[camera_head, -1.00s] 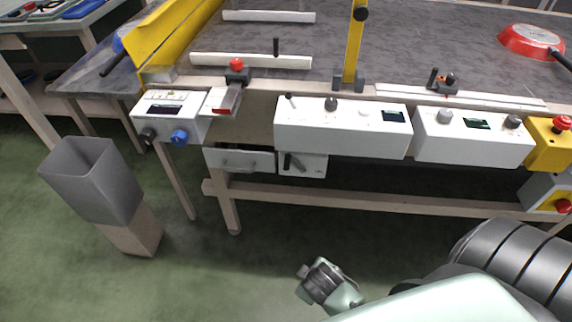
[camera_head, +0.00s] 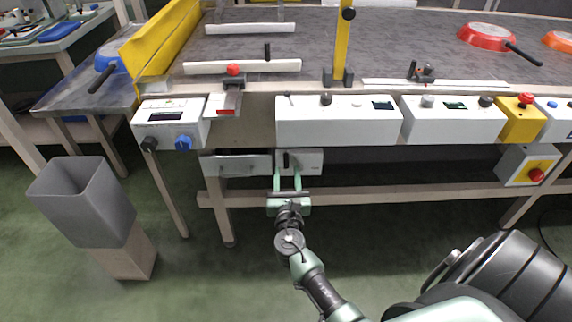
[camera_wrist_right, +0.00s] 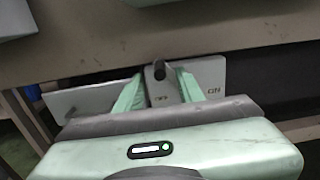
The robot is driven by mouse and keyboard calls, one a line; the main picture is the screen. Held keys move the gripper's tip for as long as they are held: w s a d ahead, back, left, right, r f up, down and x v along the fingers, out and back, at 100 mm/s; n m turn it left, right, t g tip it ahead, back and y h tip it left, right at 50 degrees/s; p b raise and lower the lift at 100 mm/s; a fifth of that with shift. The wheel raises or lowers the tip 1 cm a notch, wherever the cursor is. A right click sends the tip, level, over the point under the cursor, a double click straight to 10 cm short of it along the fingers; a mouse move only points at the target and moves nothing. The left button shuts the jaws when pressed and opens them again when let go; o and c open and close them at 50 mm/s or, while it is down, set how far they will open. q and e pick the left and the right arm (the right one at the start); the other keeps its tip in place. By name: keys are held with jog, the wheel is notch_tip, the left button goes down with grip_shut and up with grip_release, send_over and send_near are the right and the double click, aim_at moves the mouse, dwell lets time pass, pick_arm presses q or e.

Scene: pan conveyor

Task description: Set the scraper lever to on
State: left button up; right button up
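The scraper lever (camera_head: 286,160) is a short dark handle on a small white panel (camera_head: 313,161) under the conveyor's front edge. In the right wrist view, the dark lever (camera_wrist_right: 159,70) stands out from the panel (camera_wrist_right: 207,72). The panel has an ON mark at right and a partly hidden mark near the lever, which looks like OFF. My right gripper (camera_head: 287,171) is at the panel, its pale green fingers apart on either side of the lever. It also shows in the right wrist view (camera_wrist_right: 158,84). Contact with the lever cannot be told. My left gripper is not in view.
White control boxes (camera_head: 338,121) hang along the conveyor edge above the panel. A drawer-like front (camera_head: 236,167) is just left of the panel. A wooden crossbar (camera_head: 400,193) runs below. A grey bin (camera_head: 82,202) stands at left. A red pan (camera_head: 487,37) lies on the conveyor.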

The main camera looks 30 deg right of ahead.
aim_at(286, 163)
jog(key=x, duration=0.5)
jog(key=shift+b, duration=0.3)
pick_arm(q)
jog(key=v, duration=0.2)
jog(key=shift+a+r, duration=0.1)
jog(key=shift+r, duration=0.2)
pick_arm(e)
grip_shut()
jog(key=shift+f, duration=0.1)
dwell(0.5)
